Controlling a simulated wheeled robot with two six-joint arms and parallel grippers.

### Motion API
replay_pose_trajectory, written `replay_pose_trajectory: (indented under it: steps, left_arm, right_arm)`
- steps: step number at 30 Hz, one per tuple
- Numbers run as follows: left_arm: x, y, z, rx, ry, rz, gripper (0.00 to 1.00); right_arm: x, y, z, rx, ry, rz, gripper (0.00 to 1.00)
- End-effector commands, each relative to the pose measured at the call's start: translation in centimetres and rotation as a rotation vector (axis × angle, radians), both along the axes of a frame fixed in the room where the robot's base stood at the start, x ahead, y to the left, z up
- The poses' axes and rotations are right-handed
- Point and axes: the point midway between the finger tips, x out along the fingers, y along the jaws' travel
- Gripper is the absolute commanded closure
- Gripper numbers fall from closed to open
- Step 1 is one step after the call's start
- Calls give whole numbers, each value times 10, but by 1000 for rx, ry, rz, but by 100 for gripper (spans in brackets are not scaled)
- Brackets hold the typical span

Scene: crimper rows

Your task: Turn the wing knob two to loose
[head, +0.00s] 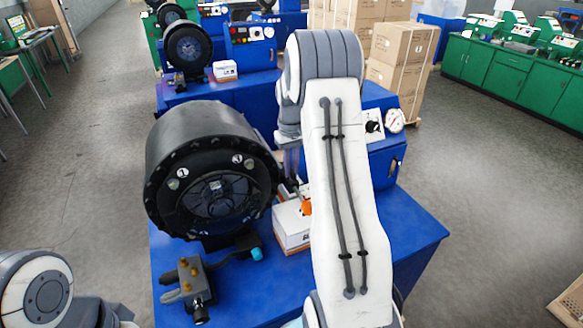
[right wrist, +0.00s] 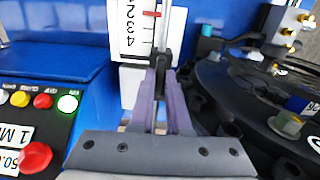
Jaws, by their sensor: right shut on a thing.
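In the right wrist view my right gripper (right wrist: 160,80) is shut on a small dark piece, which looks like the wing knob (right wrist: 160,61), in front of a white numbered scale (right wrist: 129,30) with a red mark. The fingers hide most of the knob, so its angle cannot be told. In the head view my right gripper (head: 291,180) is beside the right edge of the large black crimper head (head: 205,145), partly hidden by my arm. My left arm shows at the lower left, but its gripper is out of the picture.
A control panel (right wrist: 35,125) with coloured buttons lies left of the gripper in the wrist view. In the head view a valve block (head: 192,285) and a white-and-orange box (head: 291,228) stand on the blue bench (head: 245,300). More machines stand behind.

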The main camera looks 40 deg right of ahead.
Motion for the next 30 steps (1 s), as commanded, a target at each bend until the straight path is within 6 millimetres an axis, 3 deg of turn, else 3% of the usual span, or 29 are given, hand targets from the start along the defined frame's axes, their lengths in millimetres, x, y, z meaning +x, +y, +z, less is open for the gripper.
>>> replay_pose_trajectory:
  steps: [6, 7, 9, 21, 25, 30]
  left_arm:
    - [0, 0, 0, 0, 0, 0, 50]
    - [0, 0, 0, 0, 0, 0, 50]
    - [0, 0, 0, 0, 0, 0, 50]
    - [0, 0, -3, 0, 0, 0, 50]
    - [0, 0, -12, 0, 0, -1, 50]
    - [0, 0, -23, 0, 0, 0, 50]
  right_arm:
    - [1, -1, 2, -4, -5, 2, 100]
    - [1, -1, 2, -4, -5, 2, 81]
    - [1, -1, 2, -3, -5, 2, 55]
    - [1, -1, 5, -3, -5, 0, 55]
    - [2, -1, 22, -5, -8, 0, 55]
    - [2, -1, 57, -5, -9, 0, 55]
